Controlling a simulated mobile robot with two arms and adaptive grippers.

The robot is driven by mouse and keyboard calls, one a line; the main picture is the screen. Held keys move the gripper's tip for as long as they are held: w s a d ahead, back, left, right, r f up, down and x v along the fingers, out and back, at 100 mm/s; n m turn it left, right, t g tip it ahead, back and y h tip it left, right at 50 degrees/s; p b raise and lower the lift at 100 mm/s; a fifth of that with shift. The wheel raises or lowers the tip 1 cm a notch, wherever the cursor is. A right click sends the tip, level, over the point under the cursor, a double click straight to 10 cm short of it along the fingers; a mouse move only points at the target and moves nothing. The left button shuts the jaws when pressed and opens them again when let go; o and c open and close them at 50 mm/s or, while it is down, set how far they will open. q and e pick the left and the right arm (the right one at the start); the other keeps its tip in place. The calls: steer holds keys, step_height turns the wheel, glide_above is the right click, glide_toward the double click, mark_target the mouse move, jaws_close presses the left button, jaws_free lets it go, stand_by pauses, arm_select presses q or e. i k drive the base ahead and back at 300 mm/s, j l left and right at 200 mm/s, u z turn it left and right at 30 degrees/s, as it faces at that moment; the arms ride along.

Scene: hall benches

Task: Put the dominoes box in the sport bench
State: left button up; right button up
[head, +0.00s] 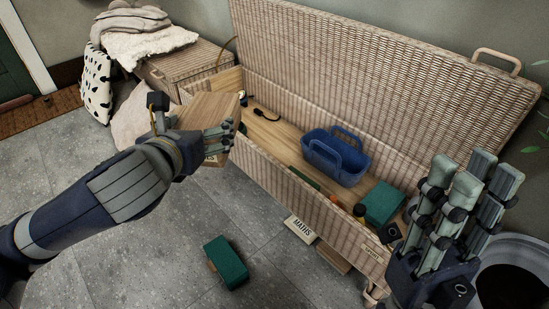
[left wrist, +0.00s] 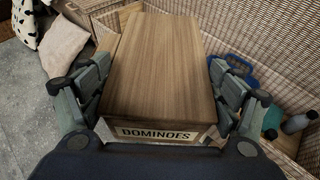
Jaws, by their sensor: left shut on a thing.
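The dominoes box (head: 207,110) is a wooden box, and its DOMINOES label shows in the left wrist view (left wrist: 155,134). My left gripper (head: 205,132) is shut on it, with fingers along both sides. The box is held over the left end of the open wicker bench (head: 285,191), hiding part of that end. The bench lid (head: 390,75) is raised at the back. A small label on the bench front is too small to read surely. My right gripper (head: 468,185) is open and empty, in front of the bench's right end.
Inside the bench are a blue caddy (head: 337,158), a green box (head: 381,203) and several small items; bare wood shows left of the caddy. A green box (head: 226,262) and a MATHS-labelled thing (head: 301,229) are on the floor in front. A pale tub (head: 515,250) stands at right.

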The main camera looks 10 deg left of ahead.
mark_target(280, 135)
steer(key=k+z, duration=0.15)
steer(key=k, duration=0.45)
steer(key=k+l+z, duration=0.15)
steer(key=k, duration=0.4)
steer(key=z, duration=1.7)
steer(key=j+z, duration=0.15)
steer(key=j, duration=0.25)
steer(key=k+j+z, duration=0.1)
steer(key=j, duration=0.35)
steer(key=k+j+z, duration=0.15)
steer(key=j, duration=0.25)
steer(key=j+z, duration=0.1)
steer(key=j, duration=0.3)
steer(key=k+j, duration=0.15)
steer(key=j, duration=0.4)
steer(key=k+j, duration=0.2)
steer(key=j, duration=0.4)
steer(key=k+j, duration=0.15)
steer(key=j, duration=0.4)
steer(key=k+j, duration=0.15)
steer(key=j, duration=0.45)
steer(key=k+j, duration=0.15)
steer(key=j, duration=0.4)
steer(key=k+j, duration=0.2)
steer(key=j, duration=0.4)
steer(key=k+j, duration=0.15)
steer(key=j, duration=0.4)
steer(key=k+j, duration=0.15)
steer(key=j, duration=0.45)
steer(key=i, duration=0.5)
